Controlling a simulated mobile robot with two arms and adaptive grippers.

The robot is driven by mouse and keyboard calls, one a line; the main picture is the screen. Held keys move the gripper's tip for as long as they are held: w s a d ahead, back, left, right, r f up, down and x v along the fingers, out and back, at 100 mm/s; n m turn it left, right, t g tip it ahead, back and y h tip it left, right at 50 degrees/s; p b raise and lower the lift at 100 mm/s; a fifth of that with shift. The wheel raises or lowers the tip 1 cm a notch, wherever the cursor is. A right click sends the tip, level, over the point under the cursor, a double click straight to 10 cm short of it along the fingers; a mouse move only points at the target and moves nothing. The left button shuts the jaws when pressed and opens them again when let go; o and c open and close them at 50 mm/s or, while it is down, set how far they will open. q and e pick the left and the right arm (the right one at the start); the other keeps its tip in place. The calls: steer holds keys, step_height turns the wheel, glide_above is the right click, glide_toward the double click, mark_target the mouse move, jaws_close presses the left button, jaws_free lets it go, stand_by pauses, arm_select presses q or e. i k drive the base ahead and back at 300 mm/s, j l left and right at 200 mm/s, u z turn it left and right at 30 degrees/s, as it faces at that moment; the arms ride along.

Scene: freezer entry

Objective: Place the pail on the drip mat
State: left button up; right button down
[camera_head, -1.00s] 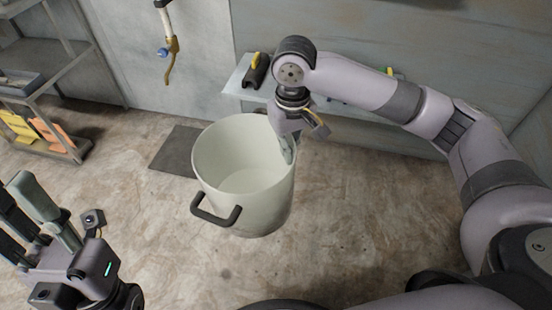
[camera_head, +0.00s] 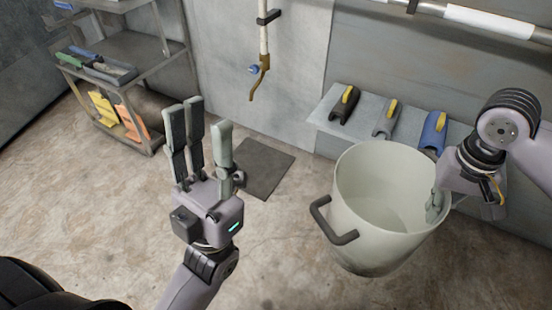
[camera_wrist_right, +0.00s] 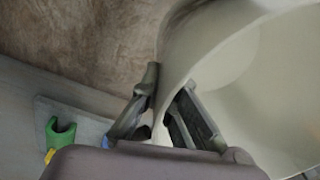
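The pail (camera_head: 372,250) is a large cream-white open vessel with a dark side handle, right of centre in the head view. My right gripper (camera_head: 436,205) is shut on the pail's right rim. In the right wrist view, one finger is outside and one inside the wall of the pail (camera_wrist_right: 225,65). The drip mat (camera_head: 265,168), a dark grey flat rectangle, lies bare on the floor left of and behind the pail. My left gripper (camera_head: 204,135) is open and empty with its fingers pointing up, partly overlapping the mat's left side.
A wall shelf (camera_head: 322,117) with several yellow-handled tools is behind the pail. A hose with a brass nozzle (camera_head: 260,75) hangs on the wall above the mat. A metal rack (camera_head: 150,70) stands at upper left. The floor around the mat is clear.

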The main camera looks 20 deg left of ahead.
mark_target(255, 167)
steer(key=i+j+z, duration=0.1)
steer(key=j, duration=0.4)
steer(key=i+j+z, duration=0.1)
steer(key=j, duration=0.35)
steer(key=i+j+z, duration=0.1)
steer(key=i+j, duration=0.15)
steer(key=j, duration=0.25)
steer(key=i+j+z, duration=0.1)
steer(key=j, duration=0.45)
steer(key=i+j+z, duration=0.1)
steer(key=j, duration=0.4)
steer(key=i+j, duration=0.1)
steer(key=j, duration=0.35)
steer(key=i+j, duration=0.1)
steer(key=j, duration=0.3)
